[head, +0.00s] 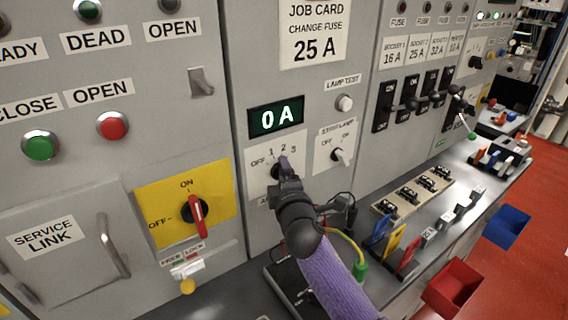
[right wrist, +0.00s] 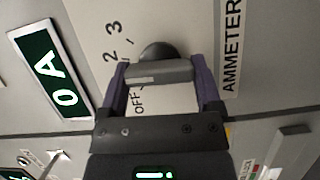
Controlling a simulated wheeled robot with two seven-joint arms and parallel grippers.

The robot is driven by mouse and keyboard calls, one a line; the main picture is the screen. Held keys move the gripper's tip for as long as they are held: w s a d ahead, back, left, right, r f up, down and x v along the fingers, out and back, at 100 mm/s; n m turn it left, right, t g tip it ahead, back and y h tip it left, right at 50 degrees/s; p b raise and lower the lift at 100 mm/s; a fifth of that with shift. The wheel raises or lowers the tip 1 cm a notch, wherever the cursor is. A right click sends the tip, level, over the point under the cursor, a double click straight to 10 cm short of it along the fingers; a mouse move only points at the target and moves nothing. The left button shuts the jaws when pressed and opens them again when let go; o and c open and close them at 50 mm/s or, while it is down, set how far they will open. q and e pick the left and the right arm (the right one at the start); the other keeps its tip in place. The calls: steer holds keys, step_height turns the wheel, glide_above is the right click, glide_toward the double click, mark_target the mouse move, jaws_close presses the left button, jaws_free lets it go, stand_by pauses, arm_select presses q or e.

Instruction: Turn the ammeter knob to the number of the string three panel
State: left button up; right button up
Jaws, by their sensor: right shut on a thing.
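The ammeter selector, a dark round knob with a grey bar handle (right wrist: 158,72), sits on a white plate (head: 257,185) marked OFF, 1, 2, 3. My right gripper (head: 283,168) reaches up to this plate and hides much of the knob in the head view. In the right wrist view its two purple fingers (right wrist: 160,80) stand at the two ends of the bar, shut on it. The bar's exact pointing is hard to tell. The green display (head: 276,117) above reads 0 A. My left gripper is not in view. No panel marked string three can be made out.
A lamp test button (head: 344,103) and a small OFF/ON switch (head: 338,155) are right of the knob. A red-handled switch (head: 196,214) on a yellow plate is to the left. The bench below holds fuse blocks (head: 411,193) and coloured parts.

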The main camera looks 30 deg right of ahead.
steer(key=m+g+p, duration=0.1)
steer(key=m+p, duration=0.1)
steer(key=p, duration=0.1)
steer(key=m+y+p, duration=0.1)
steer(key=m+p, duration=0.1)
steer(key=p, duration=0.2)
steer(key=shift+r+m+g+y, duration=0.3)
steer(key=shift+r+m+g, duration=0.05)
steer(key=shift+m+g, duration=0.05)
steer(key=shift+d+m+p, duration=0.1)
steer(key=shift+m+p, duration=0.4)
steer(key=shift+p, duration=0.15)
steer(key=shift+f+m+g+y+p, duration=0.15)
steer(key=shift+m+g+y+p, duration=0.15)
steer(key=shift+g+p, duration=0.15)
steer(key=shift+f, duration=0.1)
